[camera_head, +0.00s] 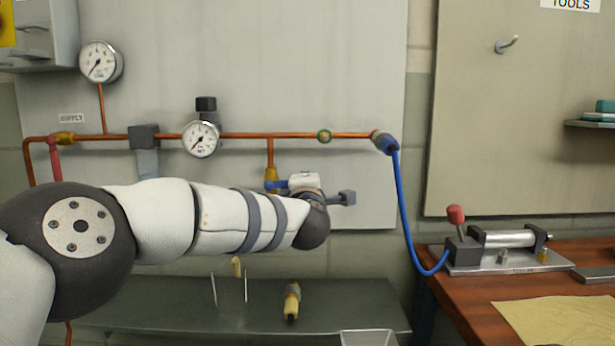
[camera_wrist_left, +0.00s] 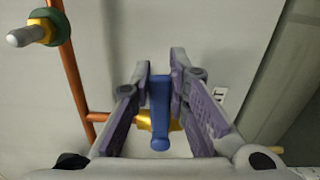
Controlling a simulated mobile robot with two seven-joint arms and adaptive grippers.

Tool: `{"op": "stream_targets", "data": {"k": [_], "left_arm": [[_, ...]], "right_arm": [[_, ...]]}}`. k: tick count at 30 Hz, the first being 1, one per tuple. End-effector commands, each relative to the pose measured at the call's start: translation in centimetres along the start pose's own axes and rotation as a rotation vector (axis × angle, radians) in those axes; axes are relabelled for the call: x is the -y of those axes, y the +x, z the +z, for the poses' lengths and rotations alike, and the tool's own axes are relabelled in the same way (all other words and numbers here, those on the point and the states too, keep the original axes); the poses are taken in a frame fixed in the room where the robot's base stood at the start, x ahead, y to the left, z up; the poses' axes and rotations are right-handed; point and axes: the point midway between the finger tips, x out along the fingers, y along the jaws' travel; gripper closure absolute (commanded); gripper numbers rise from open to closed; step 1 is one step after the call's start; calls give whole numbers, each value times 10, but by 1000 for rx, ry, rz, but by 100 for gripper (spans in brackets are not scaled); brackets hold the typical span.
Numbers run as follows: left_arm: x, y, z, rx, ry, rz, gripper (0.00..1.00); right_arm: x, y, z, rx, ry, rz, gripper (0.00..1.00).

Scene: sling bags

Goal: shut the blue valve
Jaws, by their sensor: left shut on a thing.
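The blue valve is a brass body (camera_head: 271,174) with a blue lever (camera_head: 276,185), low on a short copper branch below the main pipe. In the head view my arm and wrist partly hide it. In the left wrist view the blue lever (camera_wrist_left: 159,118) lies between the fingers of my left gripper (camera_wrist_left: 159,78), which are shut on it. The lever lies about square across the branch pipe there, with the brass body (camera_wrist_left: 174,124) behind it. In the head view the gripper's fingers are mostly hidden by my wrist. My right gripper is not in view.
A copper main pipe (camera_head: 300,135) with two gauges (camera_head: 201,139) runs along the wall panel. A red lever (camera_head: 54,158) is at left. A blue hose (camera_head: 402,210) runs to a cylinder (camera_head: 503,238) on the wooden bench.

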Motion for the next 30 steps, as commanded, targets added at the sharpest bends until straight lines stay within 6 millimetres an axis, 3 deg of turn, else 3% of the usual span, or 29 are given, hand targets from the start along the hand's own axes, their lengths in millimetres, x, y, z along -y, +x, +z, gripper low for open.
{"op": "stream_targets", "data": {"k": [22,23,25,30], "left_arm": [[8,0,-2,0,85,-1,100],[8,0,-2,0,85,-1,82],[8,0,-2,0,85,-1,67],[7,0,-2,0,83,0,63]], "right_arm": [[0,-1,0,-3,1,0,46],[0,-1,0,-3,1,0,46],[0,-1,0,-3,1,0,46],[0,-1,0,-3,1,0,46]]}}
